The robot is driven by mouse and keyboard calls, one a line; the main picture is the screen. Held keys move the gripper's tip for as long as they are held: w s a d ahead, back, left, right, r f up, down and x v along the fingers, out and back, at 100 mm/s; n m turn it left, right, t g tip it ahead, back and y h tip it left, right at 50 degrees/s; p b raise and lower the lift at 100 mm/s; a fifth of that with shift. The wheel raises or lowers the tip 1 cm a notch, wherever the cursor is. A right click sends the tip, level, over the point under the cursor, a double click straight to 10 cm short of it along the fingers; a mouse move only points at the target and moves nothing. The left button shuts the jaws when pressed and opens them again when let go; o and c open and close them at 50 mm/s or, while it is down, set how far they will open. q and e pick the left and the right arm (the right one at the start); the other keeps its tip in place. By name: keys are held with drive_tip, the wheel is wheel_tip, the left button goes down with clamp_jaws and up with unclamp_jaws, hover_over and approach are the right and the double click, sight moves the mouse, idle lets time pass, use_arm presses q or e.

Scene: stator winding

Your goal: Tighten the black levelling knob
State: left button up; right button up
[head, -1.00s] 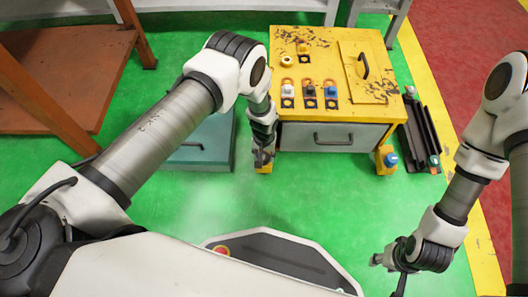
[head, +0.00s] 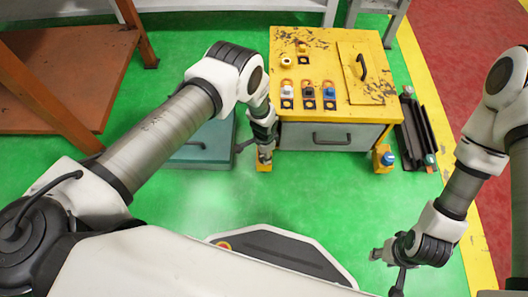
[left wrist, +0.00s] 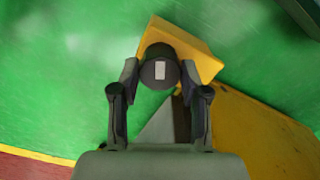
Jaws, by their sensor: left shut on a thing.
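The black levelling knob (left wrist: 159,67) is a round dark cap with a pale rectangular mark, on a yellow foot block (left wrist: 190,48). My left gripper (left wrist: 159,80) is shut on the knob, with one finger on either side of it. In the head view my left gripper (head: 264,146) points down at the front left corner of the yellow cabinet, just above the yellow foot block (head: 264,166). The gripper hides the knob there. My right gripper (head: 377,255) hangs over the green floor at lower right, away from the cabinet; its opening is too small to judge.
The yellow-topped cabinet (head: 345,115) carries several knobs and plugs and a black handle. A blue knob (head: 388,159) sits on the front right foot. A teal box (head: 205,158) lies left of my left gripper. A black rail (head: 417,135) stands at right. Green floor in front is clear.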

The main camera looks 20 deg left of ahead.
use_arm(q)
drive_tip(key=m, duration=0.5)
drive_tip(key=shift+r+m+p, duration=0.15)
drive_tip(key=shift+m+p, duration=0.15)
drive_tip(key=shift+p, duration=0.1)
drive_tip(key=m, duration=0.5)
drive_tip(key=shift+p, duration=0.3)
drive_tip(key=m, duration=1.1)
drive_tip(key=shift+m+p, duration=0.35)
drive_tip(key=shift+m, duration=0.05)
drive_tip(key=shift+w, duration=0.1)
drive_tip(key=o, duration=1.1)
wheel_tip(320, 180, up, 12)
